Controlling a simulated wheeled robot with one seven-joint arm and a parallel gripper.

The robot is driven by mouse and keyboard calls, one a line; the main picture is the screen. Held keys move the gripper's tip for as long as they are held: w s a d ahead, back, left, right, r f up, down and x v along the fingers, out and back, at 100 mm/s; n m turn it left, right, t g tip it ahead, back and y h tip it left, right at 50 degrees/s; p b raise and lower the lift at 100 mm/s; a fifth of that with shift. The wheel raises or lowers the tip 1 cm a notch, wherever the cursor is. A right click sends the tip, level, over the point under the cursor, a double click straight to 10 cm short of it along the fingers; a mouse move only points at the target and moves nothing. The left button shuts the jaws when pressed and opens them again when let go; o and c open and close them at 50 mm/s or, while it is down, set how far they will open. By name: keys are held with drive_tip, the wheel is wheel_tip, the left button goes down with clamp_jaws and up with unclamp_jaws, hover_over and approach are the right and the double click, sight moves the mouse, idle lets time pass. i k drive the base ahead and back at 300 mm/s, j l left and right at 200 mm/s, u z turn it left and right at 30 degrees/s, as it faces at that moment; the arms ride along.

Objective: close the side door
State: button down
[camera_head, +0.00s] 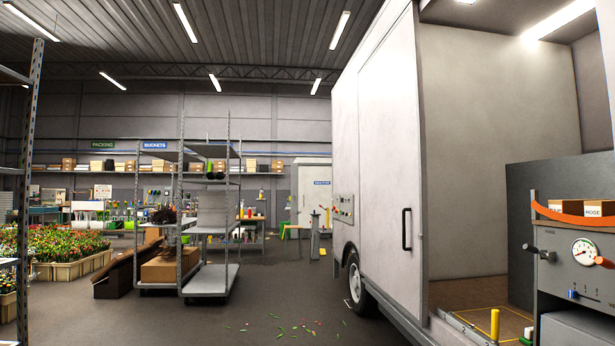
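The side door (388,160) of the white truck is a tall pale sliding panel with a black upright handle (406,229) near its right edge. It stands slid to the left along the truck's side, so the doorway to its right is open. Through the doorway I see the bare cargo walls (500,100) and the brown floor (470,292). My gripper is not in this view.
A yellow post (494,325) stands at the doorway sill. A grey unit with a gauge (584,252) and boxes (593,208) fills the right side. A wheeled shelf cart (206,282) stands left of centre. Scattered stems and petals (290,330) lie on otherwise open floor.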

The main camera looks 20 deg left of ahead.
sight(393, 217)
drive_tip(key=u, duration=0.85)
drive_tip(key=i+j, duration=0.1)
drive_tip(key=i, duration=2.85)
drive_tip(key=i+j, duration=0.1)
drive_tip(key=i, duration=2.85)
drive_tip(key=i+j, duration=0.1)
drive_tip(key=i, duration=2.85)
drive_tip(key=i+z, duration=0.5)
drive_tip(key=k+j, duration=0.05)
drive_tip(key=k, duration=0.05)
